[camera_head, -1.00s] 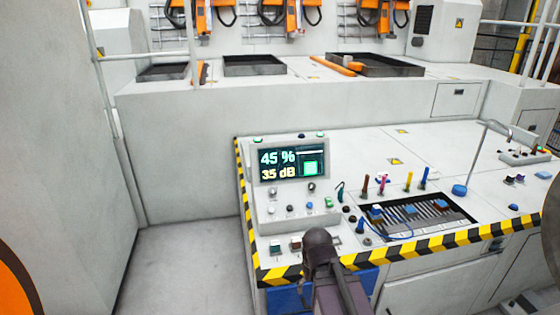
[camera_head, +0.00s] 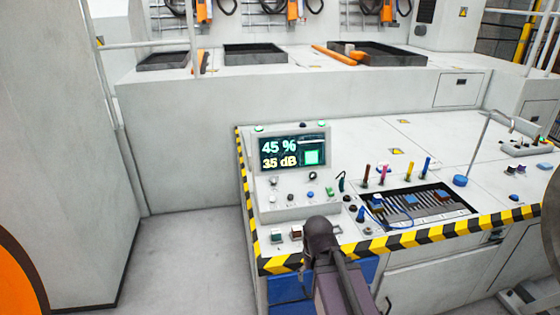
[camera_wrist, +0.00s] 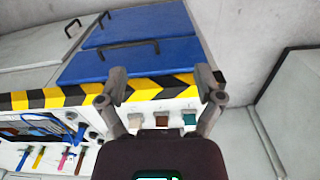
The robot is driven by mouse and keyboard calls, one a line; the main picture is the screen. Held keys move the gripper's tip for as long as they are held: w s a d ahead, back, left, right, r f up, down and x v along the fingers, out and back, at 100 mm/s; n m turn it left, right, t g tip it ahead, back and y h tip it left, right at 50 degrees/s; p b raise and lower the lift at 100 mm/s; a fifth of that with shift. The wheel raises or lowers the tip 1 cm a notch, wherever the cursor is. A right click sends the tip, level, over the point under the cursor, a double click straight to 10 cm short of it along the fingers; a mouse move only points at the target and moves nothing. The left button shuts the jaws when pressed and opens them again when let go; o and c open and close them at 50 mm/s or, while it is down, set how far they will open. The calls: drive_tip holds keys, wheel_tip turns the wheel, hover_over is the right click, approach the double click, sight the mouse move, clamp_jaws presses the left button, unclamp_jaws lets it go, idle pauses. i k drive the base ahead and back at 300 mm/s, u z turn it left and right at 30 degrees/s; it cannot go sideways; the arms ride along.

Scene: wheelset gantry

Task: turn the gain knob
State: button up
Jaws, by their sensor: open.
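The console's sloped control box (camera_head: 292,203) carries several small knobs and buttons under a lit display (camera_head: 292,154) reading 45 % and 35 dB. Two metallic-looking knobs (camera_head: 312,176) sit just below the display; a black, a blue and a green control are near them. I cannot tell which one is the gain knob. My gripper (camera_wrist: 163,92) is open and empty in the wrist view, its fingers spread over the striped front edge and square buttons. In the head view my dark wrist stands in front of the console's front edge and hides the fingers.
Square buttons (camera_head: 277,237) sit on the console's front left. Upright coloured-handled tools (camera_head: 382,174) and a dark slotted recess (camera_head: 470,203) lie to the right. Blue drawers (camera_wrist: 130,48) are below the striped edge (camera_head: 400,242). Open floor lies left of the console.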

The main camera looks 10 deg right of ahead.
sight(313, 175)
drive_tip(key=k, duration=0.65)
drive_tip(key=u, duration=0.35)
drive_tip(key=i, duration=1.5)
drive_tip(key=z, duration=0.25)
